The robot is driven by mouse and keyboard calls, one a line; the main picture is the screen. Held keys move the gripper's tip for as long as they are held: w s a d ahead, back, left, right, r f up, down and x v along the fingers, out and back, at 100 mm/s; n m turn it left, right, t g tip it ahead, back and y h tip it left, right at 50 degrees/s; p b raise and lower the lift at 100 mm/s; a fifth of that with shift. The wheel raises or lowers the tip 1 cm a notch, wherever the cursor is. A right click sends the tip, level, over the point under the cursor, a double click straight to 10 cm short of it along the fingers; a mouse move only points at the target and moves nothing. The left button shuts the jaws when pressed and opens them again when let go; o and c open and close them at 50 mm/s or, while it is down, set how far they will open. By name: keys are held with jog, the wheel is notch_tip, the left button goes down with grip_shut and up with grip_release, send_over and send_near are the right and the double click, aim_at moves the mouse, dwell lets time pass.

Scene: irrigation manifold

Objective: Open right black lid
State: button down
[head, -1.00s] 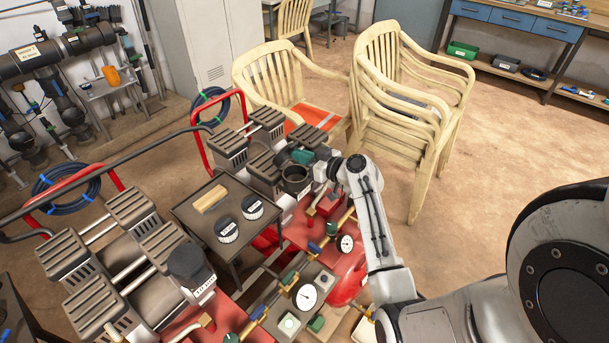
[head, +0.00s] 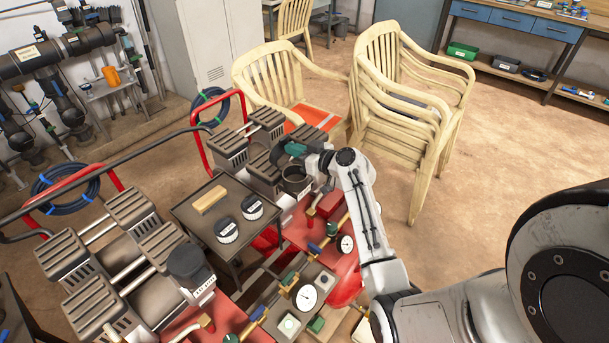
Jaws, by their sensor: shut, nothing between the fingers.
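On the right machine, a round black housing (head: 296,179) shows a dark, hollow-looking top inside its rim. A dark curved piece (head: 276,153) stands just behind it. It may be the raised right lid, but my gripper partly covers it and I cannot tell. My gripper (head: 288,149), with teal parts, is just behind and above the housing, next to that dark piece. Its fingers are small and partly hidden; it looks shut and empty. On the left machine, another black lid (head: 185,259) sits closed on its housing.
A dark small table (head: 190,218) between the machines holds two black caps (head: 228,230) and a wooden block (head: 210,199). Gauges and valves (head: 306,297) stand in front. Stacked cream chairs (head: 410,110) are behind my arm. The floor to the right is open.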

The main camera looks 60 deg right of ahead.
jog(key=v, duration=0.9)
jog(key=shift+s+r, duration=0.3)
jog(key=shift+s, duration=0.05)
dwell(0.9)
dwell(0.5)
jog(key=a+f+n+g+y, duration=0.1)
jog(key=a+f+g+y, duration=0.4)
jog(key=a, duration=0.6)
jog(key=a+f+n+g+y, duration=0.1)
jog(key=a+f+n+g, duration=0.1)
jog(key=a+f, duration=0.65)
jog(key=s+a+g+h, duration=0.2)
jog(key=s+a+g, duration=0.5)
jog(key=s+a, duration=0.6)
jog(key=shift+s+m+g, duration=0.3)
jog(key=shift+g, duration=0.1)
